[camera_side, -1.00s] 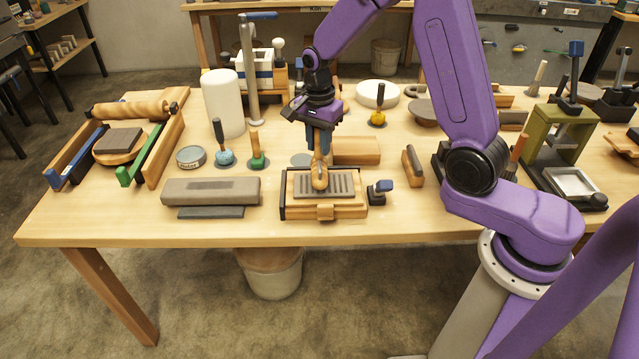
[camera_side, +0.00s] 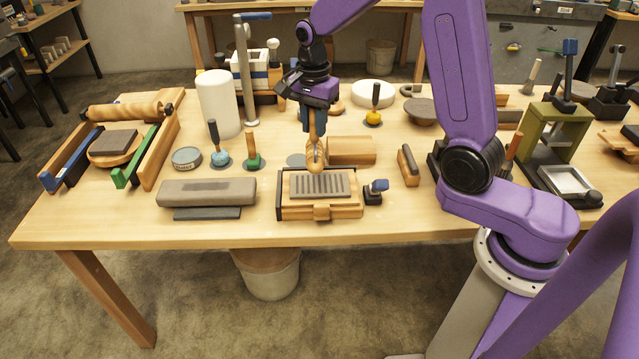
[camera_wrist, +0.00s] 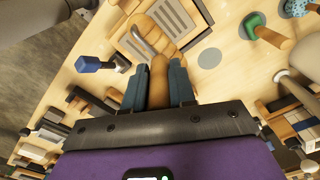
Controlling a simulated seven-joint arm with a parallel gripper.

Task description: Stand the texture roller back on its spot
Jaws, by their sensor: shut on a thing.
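The texture roller (camera_side: 315,156) has a wooden handle and a rounded tan head with a grey band; it hangs upright, head down. My gripper (camera_side: 312,127) is shut on its handle. The roller is above the back edge of the ribbed tray, just right of an empty grey disc (camera_side: 297,160) on the table. In the wrist view the roller's handle (camera_wrist: 158,85) is between the fingers of my gripper (camera_wrist: 158,88), and the grey disc (camera_wrist: 210,58) lies bare. Whether the head touches the tray cannot be told.
The ribbed tray (camera_side: 295,206) stands in front, with a small blue-topped tool (camera_side: 376,188) at its right. Green-based (camera_side: 253,160) and blue-based (camera_side: 219,156) tools stand left on grey discs.

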